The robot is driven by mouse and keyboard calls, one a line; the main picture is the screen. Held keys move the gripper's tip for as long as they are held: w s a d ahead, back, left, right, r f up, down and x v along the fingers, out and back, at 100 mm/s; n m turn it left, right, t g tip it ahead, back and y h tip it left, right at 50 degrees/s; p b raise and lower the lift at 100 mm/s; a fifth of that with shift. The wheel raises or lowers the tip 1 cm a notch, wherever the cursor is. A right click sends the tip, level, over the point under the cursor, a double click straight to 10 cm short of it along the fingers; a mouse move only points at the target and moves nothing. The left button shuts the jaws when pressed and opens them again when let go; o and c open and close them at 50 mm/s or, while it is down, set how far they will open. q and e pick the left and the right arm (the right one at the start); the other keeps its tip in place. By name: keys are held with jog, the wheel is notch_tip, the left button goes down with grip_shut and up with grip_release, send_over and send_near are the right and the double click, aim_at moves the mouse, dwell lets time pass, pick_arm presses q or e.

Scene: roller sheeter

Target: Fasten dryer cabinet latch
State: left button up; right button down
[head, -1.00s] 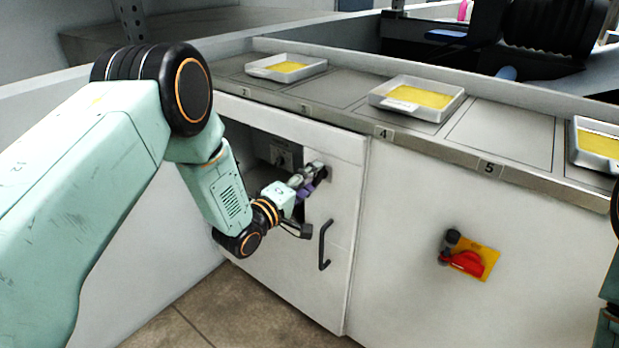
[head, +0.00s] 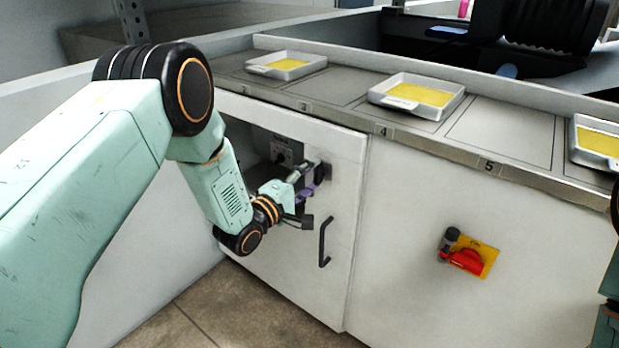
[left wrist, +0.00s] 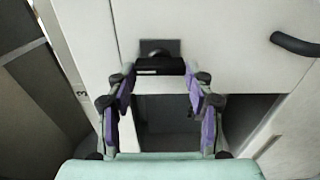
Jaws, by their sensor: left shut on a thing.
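The dryer cabinet latch is a dark knob with a black bar on a small grey plate (head: 326,172) at the upper right of the white cabinet door (head: 290,280). The latch bar (left wrist: 160,66) shows crosswise in the left wrist view, below its plate. My left gripper (head: 312,183) reaches in from the left to the latch. In the left wrist view, the purple-padded fingers of my left gripper (left wrist: 160,76) are at the two ends of the bar, shut on it. In the head view the fingers partly hide the latch. My right gripper is out of view.
A black door handle (head: 325,243) stands out just below the latch. A red rotary switch on a yellow plate (head: 468,260) is on the panel to the right. Trays with yellow sheets (head: 417,97) sit on the counter above. The floor in front is clear.

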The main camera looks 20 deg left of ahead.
pick_arm(q)
jog(key=o, duration=1.2)
jog(key=shift+c, duration=0.2)
jog(key=shift+s, duration=0.1)
jog(key=v, duration=1.1)
jog(key=shift+s+a, duration=0.15)
jog(key=shift+s, duration=0.25)
jog(key=x, duration=1.2)
